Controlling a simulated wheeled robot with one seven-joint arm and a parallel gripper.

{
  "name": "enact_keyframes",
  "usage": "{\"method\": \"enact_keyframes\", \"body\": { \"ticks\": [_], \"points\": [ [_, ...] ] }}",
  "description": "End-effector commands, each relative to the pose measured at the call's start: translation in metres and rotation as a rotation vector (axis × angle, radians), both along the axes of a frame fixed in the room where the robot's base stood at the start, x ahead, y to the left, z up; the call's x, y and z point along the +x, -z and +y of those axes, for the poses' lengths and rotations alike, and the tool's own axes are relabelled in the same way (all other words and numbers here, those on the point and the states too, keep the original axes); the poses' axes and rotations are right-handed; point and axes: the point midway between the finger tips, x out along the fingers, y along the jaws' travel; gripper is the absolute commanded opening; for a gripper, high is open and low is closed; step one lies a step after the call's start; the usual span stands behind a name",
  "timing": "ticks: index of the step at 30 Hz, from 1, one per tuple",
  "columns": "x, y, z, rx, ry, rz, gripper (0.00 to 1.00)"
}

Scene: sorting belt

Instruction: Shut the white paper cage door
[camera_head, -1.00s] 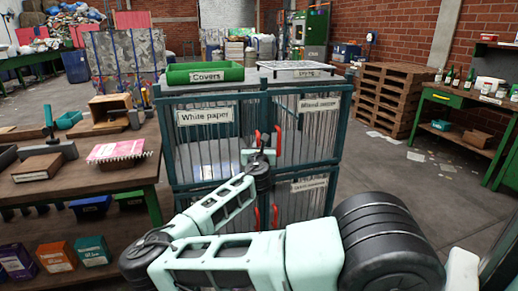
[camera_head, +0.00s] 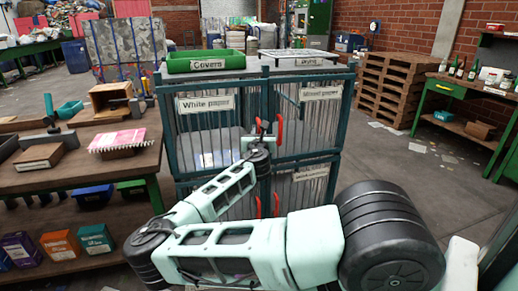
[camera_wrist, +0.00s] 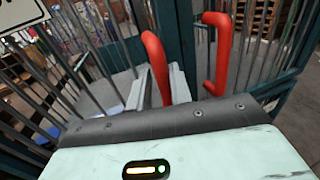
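The white paper cage door (camera_head: 206,135) is the upper left barred door, with a "White paper" label (camera_head: 206,103). It stands at or close to the cage front; I cannot tell whether a gap remains. My gripper (camera_head: 257,138) is at its right edge, by the red handles. In the wrist view, the left red handle (camera_wrist: 154,62) shows between the pale fingers of my gripper (camera_wrist: 160,88); contact is unclear. A second red handle (camera_wrist: 217,55) stands just right, on the neighbouring door, apart from the fingers. My arm hides the lower part of the door.
A green tray (camera_head: 206,62) and a white "Drying" tray (camera_head: 300,58) sit on the cage top. A wooden table (camera_head: 100,175) with books and boxes stands close on the left. Pallets (camera_head: 390,85) stand at the back right. Floor to the right is mostly clear.

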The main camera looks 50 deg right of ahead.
Motion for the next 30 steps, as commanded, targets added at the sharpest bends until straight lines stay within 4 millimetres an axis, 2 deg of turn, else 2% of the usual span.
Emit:
{"method": "enact_keyframes", "body": {
  "ticks": [12, 18, 24, 30],
  "points": [
    [-0.065, 0.003, 0.075, -0.001, -0.002, 0.006, 0.20],
    [-0.090, 0.003, 0.102, 0.000, 0.001, 0.006, 0.20],
    [-0.102, 0.002, 0.114, 0.000, 0.006, 0.007, 0.20],
    [-0.106, 0.002, 0.115, -0.002, 0.012, 0.008, 0.20]
  ]
}}
